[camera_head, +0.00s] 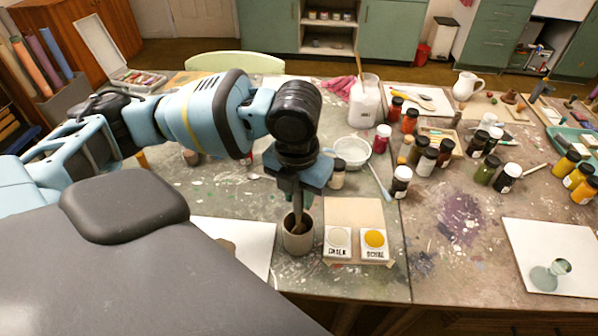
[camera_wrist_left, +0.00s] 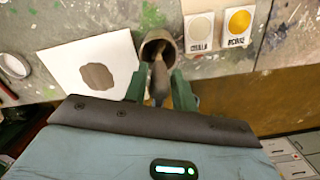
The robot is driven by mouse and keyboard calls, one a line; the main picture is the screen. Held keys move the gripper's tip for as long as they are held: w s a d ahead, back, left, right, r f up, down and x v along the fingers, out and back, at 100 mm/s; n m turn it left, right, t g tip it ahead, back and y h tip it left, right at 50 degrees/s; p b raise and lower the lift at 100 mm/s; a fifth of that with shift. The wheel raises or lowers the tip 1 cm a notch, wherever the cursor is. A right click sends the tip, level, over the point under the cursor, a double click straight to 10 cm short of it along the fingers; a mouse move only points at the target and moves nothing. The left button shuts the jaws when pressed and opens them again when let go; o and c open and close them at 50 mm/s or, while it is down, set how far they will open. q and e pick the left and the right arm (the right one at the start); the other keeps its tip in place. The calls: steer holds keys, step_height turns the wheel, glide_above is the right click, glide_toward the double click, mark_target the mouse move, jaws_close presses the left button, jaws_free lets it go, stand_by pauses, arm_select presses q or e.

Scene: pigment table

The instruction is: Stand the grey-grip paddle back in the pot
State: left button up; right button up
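The pot (camera_head: 298,240) is a small grey-brown cup standing upright at the table's front edge. It also shows in the left wrist view (camera_wrist_left: 163,37). The grey-grip paddle (camera_wrist_left: 158,78) is in the pot's mouth and reaches back between my fingers. In the head view the paddle (camera_head: 297,203) is mostly covered by my gripper. My left gripper (camera_head: 300,202) points down just above the pot. Its two green fingers (camera_wrist_left: 158,86) stand on either side of the paddle, seemingly with gaps beside it. My right gripper is not in view.
A white sheet (camera_wrist_left: 92,77) with a grey-brown patch lies left of the pot. A white bowl (camera_head: 352,150) and several jars stand farther back.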

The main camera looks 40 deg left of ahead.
arm_select(q)
steer(key=o, duration=0.3)
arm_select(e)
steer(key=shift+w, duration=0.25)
arm_select(q)
steer(key=shift+r, duration=0.1)
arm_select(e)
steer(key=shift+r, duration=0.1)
arm_select(q)
steer(key=shift+r, duration=0.35)
step_height(320, 180, up, 6)
steer(key=shift+s+p, duration=0.15)
steer(key=shift+p, duration=0.4)
steer(key=shift+r, duration=0.45)
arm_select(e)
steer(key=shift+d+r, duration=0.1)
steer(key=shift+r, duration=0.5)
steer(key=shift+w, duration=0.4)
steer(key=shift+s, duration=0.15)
